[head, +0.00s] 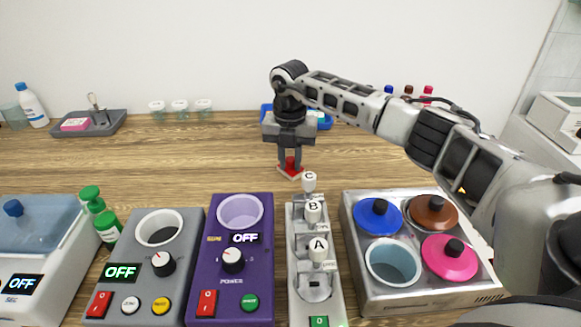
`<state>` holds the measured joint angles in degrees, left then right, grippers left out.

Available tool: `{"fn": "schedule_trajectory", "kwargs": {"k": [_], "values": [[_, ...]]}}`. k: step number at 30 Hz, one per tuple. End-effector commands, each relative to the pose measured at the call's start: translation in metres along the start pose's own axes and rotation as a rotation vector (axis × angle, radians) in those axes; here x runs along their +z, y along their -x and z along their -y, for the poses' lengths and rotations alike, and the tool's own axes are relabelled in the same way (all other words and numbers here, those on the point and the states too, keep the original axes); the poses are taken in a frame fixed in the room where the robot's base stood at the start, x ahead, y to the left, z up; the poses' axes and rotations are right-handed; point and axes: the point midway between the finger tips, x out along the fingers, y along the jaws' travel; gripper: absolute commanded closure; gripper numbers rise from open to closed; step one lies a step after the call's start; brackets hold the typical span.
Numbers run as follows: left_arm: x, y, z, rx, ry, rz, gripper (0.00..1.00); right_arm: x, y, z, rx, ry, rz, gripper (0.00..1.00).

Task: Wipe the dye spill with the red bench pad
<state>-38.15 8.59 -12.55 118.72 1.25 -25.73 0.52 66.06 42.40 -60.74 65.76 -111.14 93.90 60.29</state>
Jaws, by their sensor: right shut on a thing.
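My right gripper (290,157) points down over the middle of the wooden bench, with its arm coming in from the right. It is shut on the red bench pad (290,168), a small red piece with a flat base. The pad is at or just above the bench top; I cannot tell whether it touches. I cannot make out a dye spill on the bare wood; the pad and gripper hide the patch beneath them. My left gripper is not in view.
A blue tray (325,122) lies behind. Bench left of the pad is clear.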

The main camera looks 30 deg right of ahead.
Motion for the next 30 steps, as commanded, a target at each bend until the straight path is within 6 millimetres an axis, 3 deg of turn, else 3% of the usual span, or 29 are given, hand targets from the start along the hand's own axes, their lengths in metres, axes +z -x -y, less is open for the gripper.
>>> {"fn": "schedule_trajectory", "kwargs": {"k": [6,17,30], "values": [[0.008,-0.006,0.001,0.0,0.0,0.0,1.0,0.015,-0.002,-0.004,0.001,0.0,0.001,1.0],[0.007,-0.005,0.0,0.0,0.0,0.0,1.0,0.017,0.0,-0.003,0.0,0.0,0.001,1.0],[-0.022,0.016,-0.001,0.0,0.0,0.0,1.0,0.017,0.04,-0.003,0.001,0.0,0.0,1.0]]}}
